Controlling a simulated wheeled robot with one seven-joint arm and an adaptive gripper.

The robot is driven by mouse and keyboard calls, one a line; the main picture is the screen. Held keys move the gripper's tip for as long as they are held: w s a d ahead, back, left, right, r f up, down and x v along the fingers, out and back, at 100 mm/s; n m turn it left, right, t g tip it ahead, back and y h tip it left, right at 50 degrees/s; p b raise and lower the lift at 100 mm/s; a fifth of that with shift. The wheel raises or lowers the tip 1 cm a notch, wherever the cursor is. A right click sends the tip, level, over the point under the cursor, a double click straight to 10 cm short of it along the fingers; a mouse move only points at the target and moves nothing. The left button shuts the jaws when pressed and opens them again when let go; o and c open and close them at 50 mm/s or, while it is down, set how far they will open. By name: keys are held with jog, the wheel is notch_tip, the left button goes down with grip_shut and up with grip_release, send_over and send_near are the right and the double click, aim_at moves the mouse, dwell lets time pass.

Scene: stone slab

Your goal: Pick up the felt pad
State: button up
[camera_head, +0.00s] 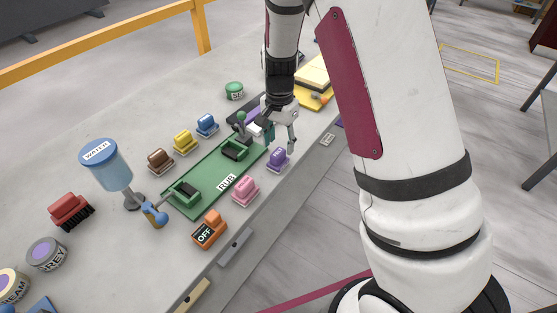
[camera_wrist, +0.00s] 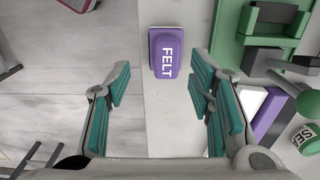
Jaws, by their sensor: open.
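In the head view the purple pad (camera_head: 278,158) sits just right of the green RUB board, below my gripper. My gripper (camera_head: 281,132) is above the slab, a little beyond the pad. In the wrist view my gripper (camera_wrist: 162,95) has its teal-padded fingers wide apart with nothing between them. The pad shows ahead of the fingertips, apart from them.
The green RUB board (camera_head: 212,186) with green holders lies beside the pad. A pink block (camera_head: 245,190) and an orange OFF block (camera_head: 209,230) stand along the slab's near edge. A green SEA tin (camera_wrist: 310,140) is at right in the wrist view. Floor lies beyond the slab edge.

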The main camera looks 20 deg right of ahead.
aim_at(278, 152)
jog(key=shift+w+f+p, duration=0.1)
jog(key=shift+w+f, duration=0.05)
jog(key=shift+f, duration=0.75)
jog(key=shift+w+f+p, duration=0.1)
jog(key=shift+w+f, duration=0.1)
jog(key=shift+f, duration=0.75)
jog(key=shift+w+f+p, duration=0.1)
jog(key=shift+w+f, duration=0.05)
jog(key=shift+f, duration=0.75)
grip_shut()
